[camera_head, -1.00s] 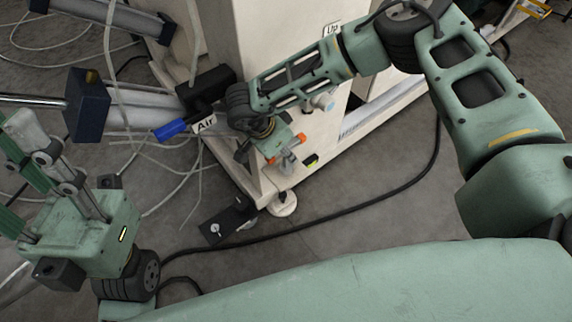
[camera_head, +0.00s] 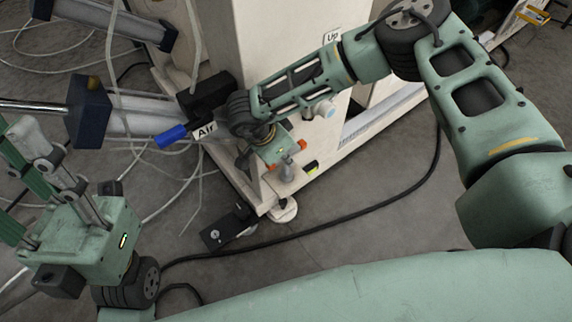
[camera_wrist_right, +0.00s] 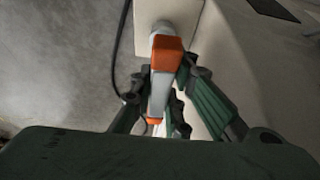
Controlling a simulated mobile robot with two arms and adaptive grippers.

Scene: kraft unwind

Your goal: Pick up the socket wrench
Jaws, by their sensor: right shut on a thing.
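The socket wrench (camera_wrist_right: 160,86), a grey bar with orange parts, stands between the fingers of my right gripper (camera_wrist_right: 163,112) in the right wrist view. The gripper is shut on it. In the head view my right gripper (camera_head: 285,166) is low beside the cream machine, and the wrench shows only as small grey and orange pieces among the fingers. The wrench's rounded silver end lies close to a cream surface; I cannot tell if they touch. My left gripper (camera_head: 22,190) is at the left edge, its fingers apart and its tips partly cut off. It appears empty.
The cream machine frame (camera_head: 277,60) stands right behind my right gripper. A blue-handled air valve (camera_head: 170,135) and the "Air" label (camera_head: 205,131) are to its left. A black bracket (camera_head: 229,228) lies below. Loose hoses and a black cable (camera_head: 330,229) cross the floor.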

